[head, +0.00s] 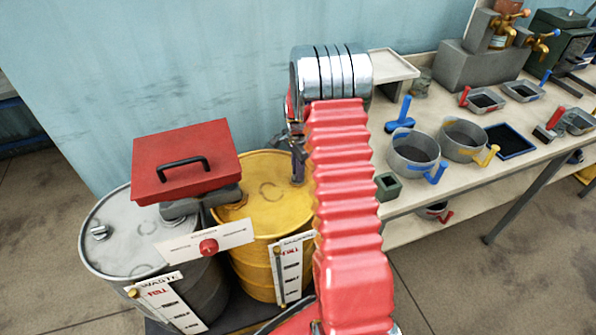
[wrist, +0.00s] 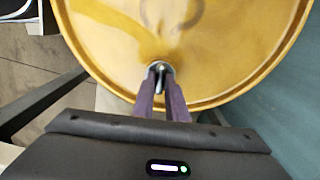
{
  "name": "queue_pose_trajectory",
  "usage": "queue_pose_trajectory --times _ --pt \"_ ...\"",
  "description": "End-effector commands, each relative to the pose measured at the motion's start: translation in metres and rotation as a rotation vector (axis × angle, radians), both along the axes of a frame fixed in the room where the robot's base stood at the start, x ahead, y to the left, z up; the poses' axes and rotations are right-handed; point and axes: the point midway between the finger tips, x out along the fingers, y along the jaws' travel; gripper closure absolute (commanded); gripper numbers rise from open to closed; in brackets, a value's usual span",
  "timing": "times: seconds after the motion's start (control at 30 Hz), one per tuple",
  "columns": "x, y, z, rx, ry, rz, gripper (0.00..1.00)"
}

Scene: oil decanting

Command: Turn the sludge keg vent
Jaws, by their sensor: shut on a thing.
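The yellow keg (head: 262,220), which I take for the sludge keg, stands left of my arm in the head view. Its yellow lid (wrist: 190,45) fills the upper part of the wrist view. My gripper (wrist: 161,82) points down at the lid near its rim. Its two purple fingers are shut on the small metal vent (wrist: 159,68), whose top shows between the fingertips. In the head view my gripper (head: 298,172) is at the back right of the lid, and the vent is hidden there.
A grey waste drum (head: 130,245) stands left of the keg. A red toolbox (head: 185,165) rests above both drums. Upright gauge boards (head: 292,268) stand in front. A workbench (head: 455,180) with pots is at right. A blue wall (head: 200,60) is behind.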

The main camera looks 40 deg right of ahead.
Motion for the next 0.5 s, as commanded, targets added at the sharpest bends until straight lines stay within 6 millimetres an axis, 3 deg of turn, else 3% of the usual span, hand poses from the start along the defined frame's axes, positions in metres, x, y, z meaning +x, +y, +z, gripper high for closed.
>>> queue_pose_trajectory --times 0.5 --pt "0.0009 0.001 0.0003 0.001 -0.001 -0.174 1.0"
